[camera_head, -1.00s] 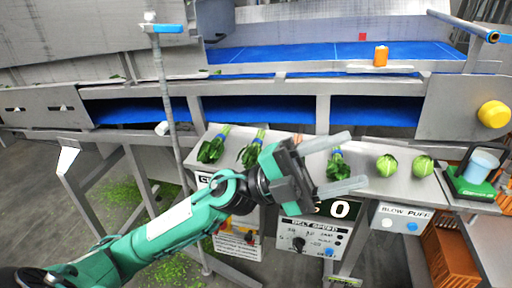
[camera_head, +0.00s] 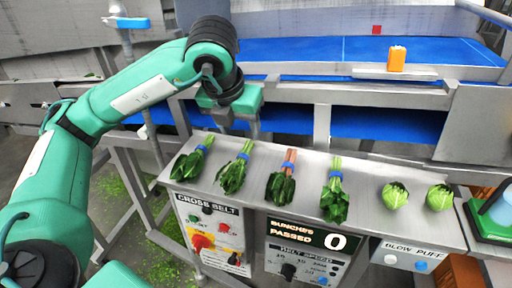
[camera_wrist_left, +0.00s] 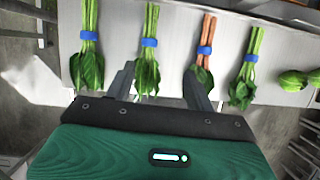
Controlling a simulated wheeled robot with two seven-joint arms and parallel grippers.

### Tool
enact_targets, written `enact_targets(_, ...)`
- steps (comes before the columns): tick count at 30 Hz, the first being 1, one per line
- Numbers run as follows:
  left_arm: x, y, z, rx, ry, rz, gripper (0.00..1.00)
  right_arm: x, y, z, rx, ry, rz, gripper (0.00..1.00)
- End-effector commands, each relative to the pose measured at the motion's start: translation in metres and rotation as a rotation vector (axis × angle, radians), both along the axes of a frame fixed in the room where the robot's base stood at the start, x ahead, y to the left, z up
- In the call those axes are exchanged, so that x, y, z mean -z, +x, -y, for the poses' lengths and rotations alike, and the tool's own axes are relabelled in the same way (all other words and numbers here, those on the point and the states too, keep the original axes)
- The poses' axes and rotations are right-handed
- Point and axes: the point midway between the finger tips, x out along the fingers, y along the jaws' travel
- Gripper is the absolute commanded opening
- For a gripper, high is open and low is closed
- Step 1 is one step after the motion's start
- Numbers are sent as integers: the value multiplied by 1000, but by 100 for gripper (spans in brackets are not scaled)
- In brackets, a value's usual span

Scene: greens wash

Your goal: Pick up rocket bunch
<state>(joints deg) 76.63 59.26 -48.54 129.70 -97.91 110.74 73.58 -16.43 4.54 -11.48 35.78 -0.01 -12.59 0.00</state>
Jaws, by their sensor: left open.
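Four leafy bunches with blue bands lie in a row on the steel shelf (camera_head: 310,165). The names are not marked, so I cannot tell for sure which is rocket. In the head view they are the leftmost bunch (camera_head: 187,165), the second, with narrower leaves (camera_head: 233,174), a red-stemmed one (camera_head: 281,184) and a rightmost one (camera_head: 335,200). My left gripper (camera_head: 241,122) is open and empty, above the shelf behind the second bunch. In the left wrist view its fingers (camera_wrist_left: 161,88) stand either side of the second bunch's leaves (camera_wrist_left: 146,76), the right finger near the red-stemmed bunch (camera_wrist_left: 204,60). My right gripper is not in view.
Two round green heads (camera_head: 395,195) lie at the shelf's right, by a green scale (camera_head: 490,220). A control panel with a counter reading 0 (camera_head: 318,236) hangs in front. Behind runs a blue belt (camera_head: 300,50) with an orange object (camera_head: 397,58) on its frame.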

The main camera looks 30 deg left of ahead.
Motion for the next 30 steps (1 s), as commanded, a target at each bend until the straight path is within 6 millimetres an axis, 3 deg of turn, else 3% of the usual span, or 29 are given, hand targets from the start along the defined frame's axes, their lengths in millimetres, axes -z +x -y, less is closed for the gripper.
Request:
enact_targets(3, -3, 1, -13, -46, 38, 10, 55, -1, 15, 0, 1, 0, 17, 36)
enact_targets(5, 3, 3, -14, -51, 42, 8, 55, -3, 15, 0, 1, 0, 17, 36)
enact_targets(12, 45, 20, -18, -47, 41, 6, 55, -8, -31, 2, 1, -3, -39, 36)
enact_targets(15, 60, 26, -19, -47, 39, 6, 55, -11, -39, 2, 1, -4, -49, 36)
enact_targets(18, 70, 30, -20, -47, 39, 7, 55, -12, -34, 2, 1, -3, -42, 36)
enact_targets(24, 82, 35, -23, -46, 38, 6, 55, -22, -3, 0, 0, 0, -3, 36)
enact_targets(30, 110, 47, -27, -45, 38, 6, 55, -35, -3, 0, 0, 0, -3, 36)
